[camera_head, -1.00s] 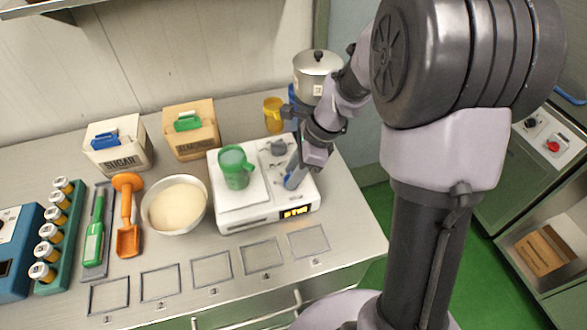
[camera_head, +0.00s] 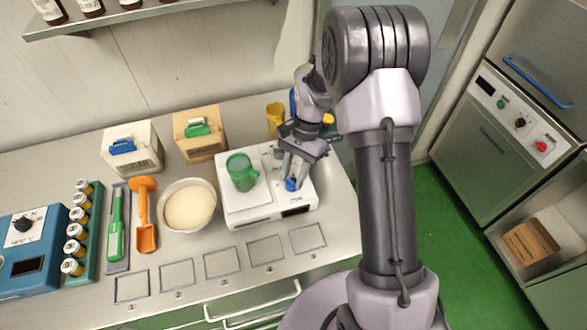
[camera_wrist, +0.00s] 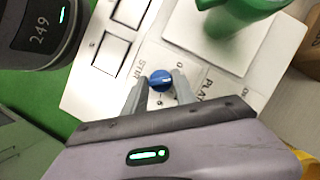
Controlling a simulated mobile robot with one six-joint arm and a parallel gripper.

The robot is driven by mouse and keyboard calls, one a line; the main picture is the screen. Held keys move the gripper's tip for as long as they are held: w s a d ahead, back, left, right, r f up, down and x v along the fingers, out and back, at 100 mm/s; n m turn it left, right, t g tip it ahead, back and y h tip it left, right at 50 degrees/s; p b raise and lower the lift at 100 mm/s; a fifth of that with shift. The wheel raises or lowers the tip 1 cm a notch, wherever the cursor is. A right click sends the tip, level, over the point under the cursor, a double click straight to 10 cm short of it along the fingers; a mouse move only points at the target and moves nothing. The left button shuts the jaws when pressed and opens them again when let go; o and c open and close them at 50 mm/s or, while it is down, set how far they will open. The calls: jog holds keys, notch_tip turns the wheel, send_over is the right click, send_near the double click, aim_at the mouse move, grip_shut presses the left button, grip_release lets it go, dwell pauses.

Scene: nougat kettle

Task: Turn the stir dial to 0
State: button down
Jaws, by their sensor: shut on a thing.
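The blue stir dial (camera_head: 291,185) sits on the front right of the white hotplate unit (camera_head: 250,214). In the wrist view the dial (camera_wrist: 161,80) lies between my two fingertips, beside the printed word STIR. My gripper (camera_head: 292,179) is shut on the dial from above, one finger on each side; it also shows in the wrist view (camera_wrist: 160,87). The dial's pointer and exact setting are too small to read. The unit's front display (camera_head: 296,210) looks dark.
A green jug (camera_head: 242,174) stands on the unit's plate, left of my gripper. A bowl of pale stuff (camera_head: 188,206) stands to the left. A yellow mug (camera_head: 275,119) stands behind the unit. Several empty marked squares (camera_head: 222,265) line the counter's front.

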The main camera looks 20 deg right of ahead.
jog(key=n+h+p, duration=0.1)
jog(key=n, duration=0.1)
jog(key=n+g+p, duration=0.1)
jog(key=n+p, duration=0.1)
jog(key=n, duration=0.1)
jog(key=shift+w+a+n+h, duration=0.1)
jog(key=shift+a+n+h, duration=0.05)
jog(key=shift+n+h, duration=0.2)
dwell(0.3)
jog(key=c, duration=1)
grip_release()
jog(key=p+v, duration=0.4)
jog(key=v, duration=1.3)
jog(key=shift+w+r, duration=0.2)
jog(key=shift+w, duration=0.15)
jog(key=shift+a, duration=0.15)
